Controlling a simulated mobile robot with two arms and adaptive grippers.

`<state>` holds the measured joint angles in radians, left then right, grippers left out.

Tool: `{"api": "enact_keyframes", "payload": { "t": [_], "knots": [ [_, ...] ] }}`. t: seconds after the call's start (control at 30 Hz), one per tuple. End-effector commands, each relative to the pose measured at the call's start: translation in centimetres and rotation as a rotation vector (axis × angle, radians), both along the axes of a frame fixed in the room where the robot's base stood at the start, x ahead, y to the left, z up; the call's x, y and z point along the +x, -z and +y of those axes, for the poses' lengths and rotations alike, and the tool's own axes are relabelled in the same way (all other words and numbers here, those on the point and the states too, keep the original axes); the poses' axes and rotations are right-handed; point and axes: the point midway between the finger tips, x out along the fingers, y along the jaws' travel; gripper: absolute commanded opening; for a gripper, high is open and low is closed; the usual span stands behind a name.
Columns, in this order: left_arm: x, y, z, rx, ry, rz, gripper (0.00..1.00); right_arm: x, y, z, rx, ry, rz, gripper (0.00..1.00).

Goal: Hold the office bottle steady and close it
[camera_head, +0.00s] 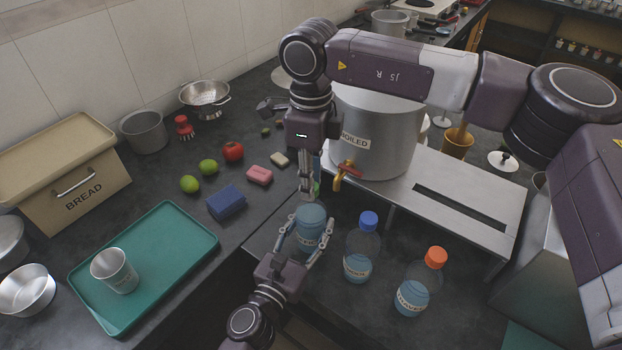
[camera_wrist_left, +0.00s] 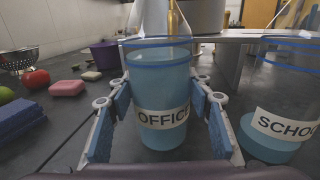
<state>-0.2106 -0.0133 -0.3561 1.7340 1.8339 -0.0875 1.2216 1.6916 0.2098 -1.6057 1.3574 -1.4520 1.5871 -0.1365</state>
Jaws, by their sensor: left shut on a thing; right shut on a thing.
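The office bottle (camera_head: 311,222) is clear with blue liquid and a white label, which reads OFFICE in the left wrist view (camera_wrist_left: 162,118). It stands upright on the dark counter. My left gripper (camera_head: 309,240) is shut around its lower body, with blue finger pads (camera_wrist_left: 161,120) on both sides. My right gripper (camera_head: 308,192) points straight down over the bottle's top and is shut. Whether the cap touches the bottle's neck cannot be told.
A blue-capped bottle (camera_head: 361,250) and an orange-capped bottle (camera_head: 419,285) stand close on the right. A steel boiler (camera_head: 385,135) with a tap sits on a metal stand (camera_head: 478,207) behind. A blue sponge (camera_head: 226,202) and green tray (camera_head: 183,240) lie left.

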Motion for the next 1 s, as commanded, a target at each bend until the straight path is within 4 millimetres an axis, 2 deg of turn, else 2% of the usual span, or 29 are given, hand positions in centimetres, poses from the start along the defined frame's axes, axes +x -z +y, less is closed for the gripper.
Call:
{"api": "enact_keyframes", "payload": {
  "t": [0.07,0.1,0.27,0.57,0.67,0.77,1.0],
  "knots": [
    [0.0,0.0,0.0,0.001,0.001,0.000,0.00,0.0,0.0,0.0,0.001,-0.002,0.000,0.00],
    [0.0,0.0,0.0,0.001,0.001,0.000,0.00,0.0,0.0,0.0,0.001,-0.002,0.000,0.25],
    [0.0,0.0,0.0,0.001,0.001,0.000,0.00,0.0,0.0,0.0,0.001,-0.003,-0.001,0.43],
    [0.0,0.0,0.0,0.000,0.000,0.000,0.00,0.0,-0.1,0.0,0.001,-0.004,-0.001,0.43],
    [0.0,0.0,0.0,0.000,0.000,0.000,0.00,0.1,-0.9,0.0,0.001,-0.004,-0.003,0.43],
    [0.0,0.0,0.0,0.000,0.000,0.000,0.00,0.1,-2.4,0.1,0.001,-0.004,-0.003,0.43],
    [0.0,0.0,0.0,0.000,0.000,0.000,0.00,0.1,-7.6,0.0,0.001,-0.003,-0.004,0.43]
  ]
}}
